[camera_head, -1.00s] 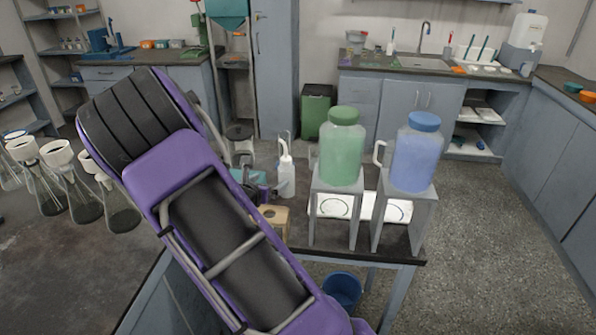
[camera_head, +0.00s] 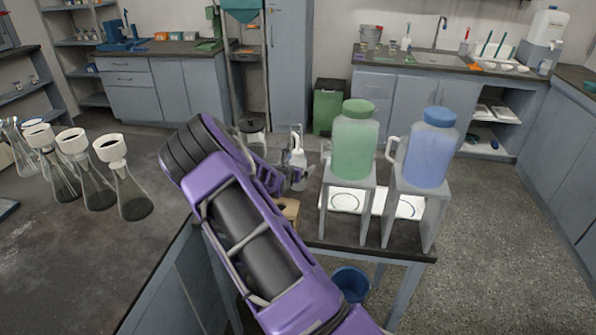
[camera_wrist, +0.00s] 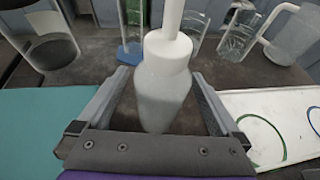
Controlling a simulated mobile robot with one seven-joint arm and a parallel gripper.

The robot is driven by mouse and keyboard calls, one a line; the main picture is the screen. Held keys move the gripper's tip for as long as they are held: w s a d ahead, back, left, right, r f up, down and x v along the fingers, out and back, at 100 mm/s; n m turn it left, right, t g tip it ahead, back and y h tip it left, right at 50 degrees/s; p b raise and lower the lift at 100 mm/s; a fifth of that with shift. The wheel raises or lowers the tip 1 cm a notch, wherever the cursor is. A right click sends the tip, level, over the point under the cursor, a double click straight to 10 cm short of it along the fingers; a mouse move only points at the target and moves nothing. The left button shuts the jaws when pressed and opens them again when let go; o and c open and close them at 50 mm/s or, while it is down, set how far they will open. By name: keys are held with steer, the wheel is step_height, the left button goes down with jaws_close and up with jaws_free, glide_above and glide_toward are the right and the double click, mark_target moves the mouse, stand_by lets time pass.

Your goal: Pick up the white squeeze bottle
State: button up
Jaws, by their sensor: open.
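The white squeeze bottle (camera_wrist: 162,90) stands upright on a dark bench top in the wrist view. It has a round white cap and a nozzle that runs out of the top of the picture. My gripper (camera_wrist: 158,88) is open, with one finger on each side of the bottle and a gap visible beside it. In the head view the bottle (camera_head: 298,163) shows only in part beyond my purple arm. The gripper (camera_head: 297,178) is partly hidden there by the arm.
A green-capped jug (camera_head: 356,142) and a blue-capped jug (camera_head: 430,150) sit on grey stands to the right. A white tray (camera_wrist: 270,118) lies right of the gripper and a teal mat (camera_wrist: 35,130) lies left. Clear glassware (camera_wrist: 240,35) stands behind the bottle.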

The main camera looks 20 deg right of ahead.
steer(key=shift+x, duration=1.4)
steer(key=c, duration=0.7)
steer(key=shift+r, duration=0.1)
